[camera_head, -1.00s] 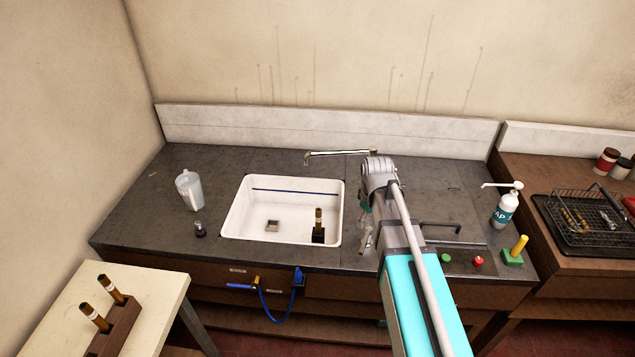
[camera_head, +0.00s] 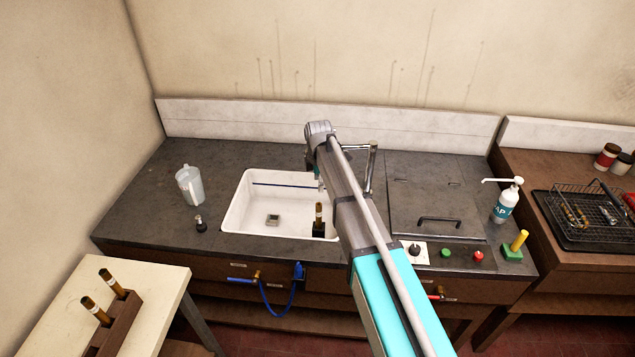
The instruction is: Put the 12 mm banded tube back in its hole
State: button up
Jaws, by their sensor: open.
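A brown wooden rack (camera_head: 118,328) on the pale table at lower left holds two similar banded tubes, a rear one (camera_head: 108,278) and a front one (camera_head: 92,306). I cannot read any sizes or see a free hole in the rack. My gripper (camera_head: 321,184) is mostly hidden behind my arm, over the sink's right part, above and behind the tube in the sink. It is open and apart from that tube.
A clear jug (camera_head: 189,186) and a small black-based fitting (camera_head: 200,223) stand left of the sink. A soap bottle (camera_head: 507,200) and a lidded panel (camera_head: 437,205) are on the right.

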aim_at(319, 210)
jog(key=shift+f, duration=0.1)
notch_tip(319, 210, down, 14)
jog(key=b, duration=1.3)
jog(key=shift+r+b, duration=0.2)
jog(key=shift+b, duration=0.15)
jog(key=shift+c, duration=0.3)
grip_shut()
dwell(0.4)
jog(key=shift+r, duration=0.2)
notch_tip(319, 210, up, 10)
jog(key=p, duration=1)
jog(key=shift+f, duration=0.15)
dwell(0.7)
dwell(0.5)
